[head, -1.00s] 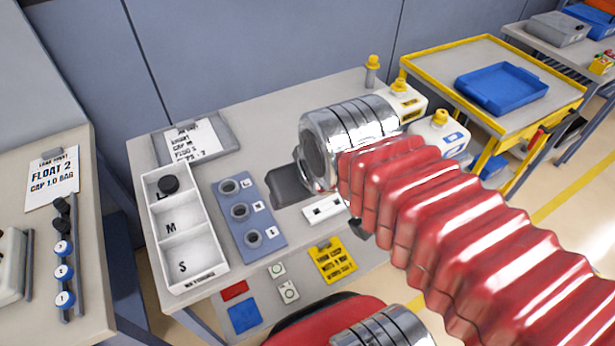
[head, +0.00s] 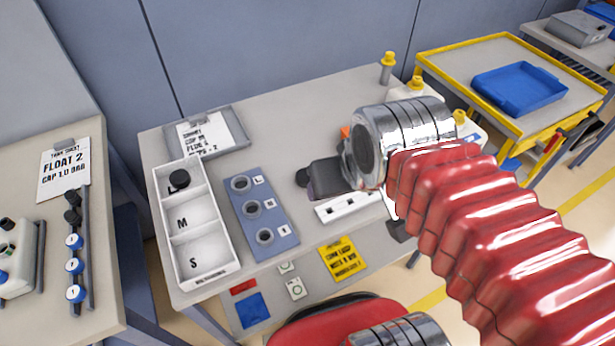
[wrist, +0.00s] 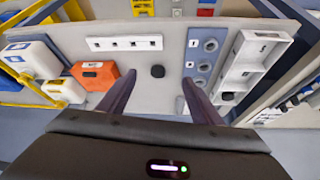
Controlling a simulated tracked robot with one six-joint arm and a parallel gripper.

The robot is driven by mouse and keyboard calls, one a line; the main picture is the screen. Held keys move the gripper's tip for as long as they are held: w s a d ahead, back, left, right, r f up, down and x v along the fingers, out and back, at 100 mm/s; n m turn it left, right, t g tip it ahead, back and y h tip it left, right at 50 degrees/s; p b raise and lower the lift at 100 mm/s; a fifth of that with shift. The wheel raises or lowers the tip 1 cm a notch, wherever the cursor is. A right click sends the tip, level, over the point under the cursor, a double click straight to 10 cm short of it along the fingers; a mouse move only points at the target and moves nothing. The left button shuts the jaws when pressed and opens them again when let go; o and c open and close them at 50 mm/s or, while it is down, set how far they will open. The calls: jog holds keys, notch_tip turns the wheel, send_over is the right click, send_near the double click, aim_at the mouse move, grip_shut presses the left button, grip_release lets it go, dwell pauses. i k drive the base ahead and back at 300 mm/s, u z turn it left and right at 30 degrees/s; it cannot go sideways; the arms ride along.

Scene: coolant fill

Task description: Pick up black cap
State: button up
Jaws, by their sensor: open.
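A black cap (wrist: 157,71) stands on the bare grey bench in the wrist view, framed between my fingertips and beyond them. In the head view a dark round shape (head: 302,177), which looks like this cap, shows just left of my gripper (head: 325,178). My gripper (wrist: 157,85) is open and empty, its two dark fingers apart. I cannot tell its exact height above the bench. Another black cap (head: 179,180) sits in the L compartment of the white sorting tray (head: 208,277); a dark round shape shows in that tray in the wrist view (wrist: 228,96).
A blue block with several round sockets (head: 255,213) stands between tray and cap. A white slotted strip (head: 345,207) lies near the bench's front edge. An orange box (wrist: 94,75) and white jugs (wrist: 33,58) stand on the cap's other side. A clipboard (head: 206,134) lies behind the tray.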

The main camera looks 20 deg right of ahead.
aim_at(302, 179)
jog(key=u, duration=1.5)
jog(key=k, duration=0.65)
jog(key=z, duration=0.15)
jog(key=i, duration=1)
jog(key=u, duration=0.05)
